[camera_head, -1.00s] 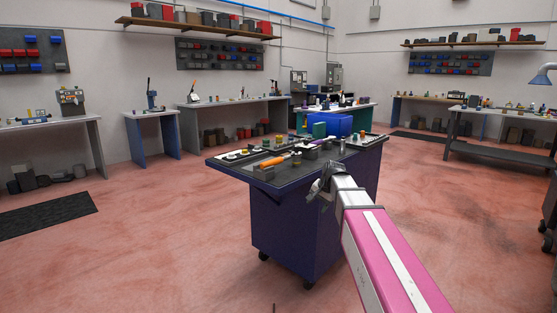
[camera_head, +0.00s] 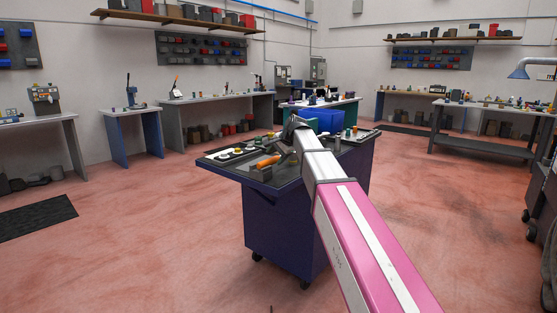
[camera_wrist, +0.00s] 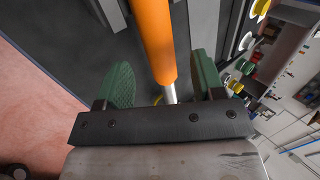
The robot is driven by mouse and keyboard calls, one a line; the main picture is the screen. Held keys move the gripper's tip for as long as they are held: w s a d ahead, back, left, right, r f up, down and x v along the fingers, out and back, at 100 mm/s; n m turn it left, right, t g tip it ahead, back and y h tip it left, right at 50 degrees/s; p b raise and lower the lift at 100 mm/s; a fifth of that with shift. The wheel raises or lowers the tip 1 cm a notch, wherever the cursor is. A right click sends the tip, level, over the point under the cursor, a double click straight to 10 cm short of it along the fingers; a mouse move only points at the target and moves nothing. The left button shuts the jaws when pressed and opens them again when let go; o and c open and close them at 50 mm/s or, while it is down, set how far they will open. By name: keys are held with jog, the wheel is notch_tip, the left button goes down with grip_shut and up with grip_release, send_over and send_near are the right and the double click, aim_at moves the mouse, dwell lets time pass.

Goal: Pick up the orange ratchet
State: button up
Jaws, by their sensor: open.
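The orange ratchet (camera_head: 267,162) lies on the dark top of the blue tool cart (camera_head: 225,168), near its front left part. In the wrist view the orange handle (camera_wrist: 154,38) runs down between the two green finger pads, with its silver shaft (camera_wrist: 170,93) close to the gripper's dark crossbar. My gripper (camera_wrist: 159,85) is open, with one pad on each side of the ratchet and a gap visible on both sides. In the head view my gripper (camera_head: 291,130) is over the cart top, and my arm hides part of the cart's right side.
Several small round parts (camera_head: 237,151) lie on a tray along the cart's back left edge. A blue box (camera_head: 322,119) is behind my arm. Workbenches line the walls.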

aim_at(270, 164)
jog(key=shift+w+x, duration=0.2)
jog(key=shift+x, duration=2.85)
jog(key=shift+d+r, duration=0.1)
jog(key=shift+d, duration=0.05)
grip_shut()
